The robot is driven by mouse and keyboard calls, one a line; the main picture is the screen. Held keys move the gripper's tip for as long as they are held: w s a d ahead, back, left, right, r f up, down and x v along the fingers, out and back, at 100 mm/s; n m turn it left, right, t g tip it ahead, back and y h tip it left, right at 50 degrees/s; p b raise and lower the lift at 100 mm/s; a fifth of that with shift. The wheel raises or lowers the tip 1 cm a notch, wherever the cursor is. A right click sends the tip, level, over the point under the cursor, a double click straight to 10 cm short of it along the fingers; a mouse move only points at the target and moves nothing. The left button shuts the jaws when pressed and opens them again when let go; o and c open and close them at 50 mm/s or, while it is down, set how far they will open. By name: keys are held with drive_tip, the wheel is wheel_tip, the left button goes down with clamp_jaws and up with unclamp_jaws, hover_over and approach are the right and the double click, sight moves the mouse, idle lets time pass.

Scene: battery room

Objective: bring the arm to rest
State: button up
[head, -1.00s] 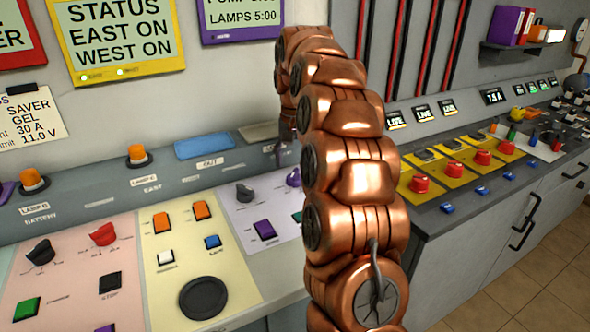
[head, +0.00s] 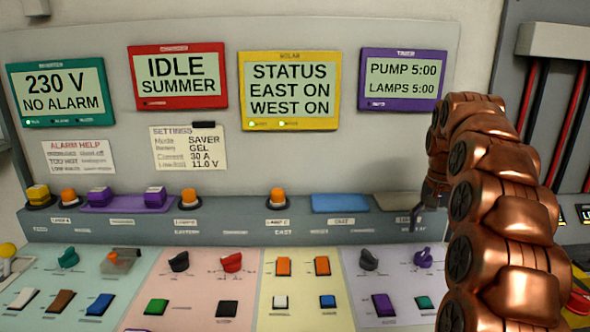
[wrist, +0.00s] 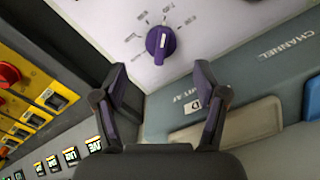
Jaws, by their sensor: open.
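My copper-coloured arm (head: 500,190) rises on the right side of the head view and bends over toward the console. My gripper (wrist: 162,85) is open and empty in the wrist view, its two dark fingers spread apart. In the head view its dark end shows small beside the beige pad. A purple rotary knob (wrist: 160,42) on a pale panel lies beyond the gap between the fingertips, apart from them. The same purple knob shows in the head view (head: 423,257).
The sloped console has switches, a blue pad (head: 340,203) and a beige pad (head: 398,202). Orange lamps (head: 276,196) line its ledge. Four-coloured displays, including the yellow status screen (head: 290,90), hang on the wall. Red and black cables (head: 553,105) run at the right.

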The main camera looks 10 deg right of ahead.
drive_tip(key=s+a+r+n+p, duration=0.4)
drive_tip(key=s+a+n+p, duration=0.1)
drive_tip(key=s+a, duration=1)
drive_tip(key=s+a+f+n+g+p, duration=0.1)
drive_tip(key=s+a+f+p, duration=0.1)
drive_tip(key=s, duration=0.9)
drive_tip(key=s+a+f+n+p, duration=0.1)
drive_tip(key=s+a+f+p, duration=0.1)
drive_tip(key=s, duration=0.9)
drive_tip(key=shift+s+a+f+n+g+p, duration=0.4)
drive_tip(key=shift+a+f, duration=0.2)
drive_tip(key=shift+a, duration=0.3)
drive_tip(key=shift+d, duration=0.1)
